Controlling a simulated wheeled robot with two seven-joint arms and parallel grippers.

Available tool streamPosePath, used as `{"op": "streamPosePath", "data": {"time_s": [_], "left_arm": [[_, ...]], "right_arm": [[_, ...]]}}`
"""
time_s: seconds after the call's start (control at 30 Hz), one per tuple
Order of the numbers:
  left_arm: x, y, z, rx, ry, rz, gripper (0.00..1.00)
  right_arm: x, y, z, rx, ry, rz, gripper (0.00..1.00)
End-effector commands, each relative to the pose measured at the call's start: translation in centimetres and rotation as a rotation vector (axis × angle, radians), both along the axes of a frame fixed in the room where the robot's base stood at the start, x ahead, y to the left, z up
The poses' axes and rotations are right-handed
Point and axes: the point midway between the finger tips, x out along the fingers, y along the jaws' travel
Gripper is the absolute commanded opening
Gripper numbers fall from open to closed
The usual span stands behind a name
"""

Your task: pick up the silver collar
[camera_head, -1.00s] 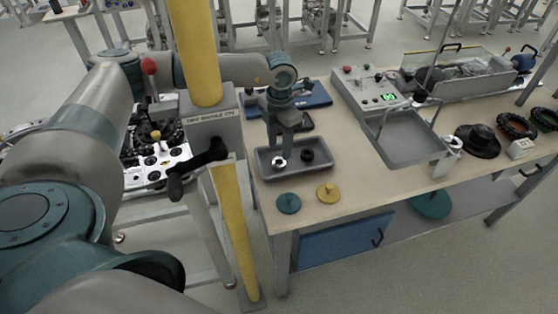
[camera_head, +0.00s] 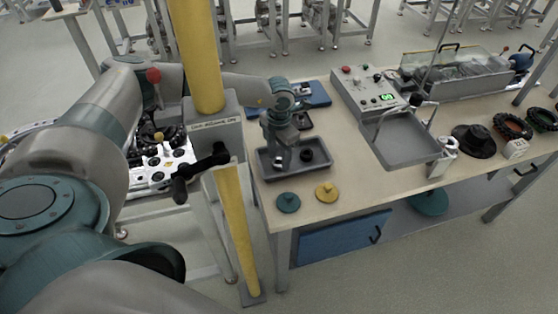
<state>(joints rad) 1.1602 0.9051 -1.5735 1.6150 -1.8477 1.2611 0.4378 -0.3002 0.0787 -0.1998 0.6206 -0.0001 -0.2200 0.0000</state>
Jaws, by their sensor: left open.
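The small grey tray (camera_head: 264,168) lies near the left end of the workbench. In the earlier view a small silver collar stood in its left part, beside a black ring (camera_head: 306,155). My left gripper (camera_head: 281,160) now points down into the tray at that spot, with its jaws open. The gripper hides most or all of the silver collar, so I cannot tell whether the fingers are around it or above it. The black ring is just right of the fingers. My right gripper is out of view.
A yellow post (camera_head: 198,60) with a grey box and black crank handle (camera_head: 205,170) stands left of the bench. Teal (camera_head: 288,202) and yellow (camera_head: 326,191) knobbed discs lie before the tray. A larger grey tray (camera_head: 405,145) and black hat-shaped piece (camera_head: 474,141) are to the right.

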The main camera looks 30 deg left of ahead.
Motion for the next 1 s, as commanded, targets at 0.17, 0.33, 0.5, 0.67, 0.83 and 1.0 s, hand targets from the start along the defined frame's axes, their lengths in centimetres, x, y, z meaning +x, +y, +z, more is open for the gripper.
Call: {"op": "streamPosePath", "data": {"time_s": [0.17,0.33,0.5,0.67,0.83,1.0], "left_arm": [[-0.03,0.00,-0.71,0.000,0.000,-0.001,0.43],[-0.02,0.01,-0.70,0.000,0.000,0.000,0.43],[-0.02,0.01,-0.68,0.000,0.000,0.000,0.43],[-0.01,0.01,-0.66,0.000,0.000,0.001,0.19],[0.02,0.02,-0.62,0.000,-0.001,0.001,0.07],[0.03,0.01,-0.56,0.000,-0.001,0.001,0.07]], "right_arm": [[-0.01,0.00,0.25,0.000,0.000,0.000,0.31],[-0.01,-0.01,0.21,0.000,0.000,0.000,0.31],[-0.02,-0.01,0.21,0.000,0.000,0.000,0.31],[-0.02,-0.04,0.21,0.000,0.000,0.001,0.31],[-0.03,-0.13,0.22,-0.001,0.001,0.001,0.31],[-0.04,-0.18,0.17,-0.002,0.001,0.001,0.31]]}}
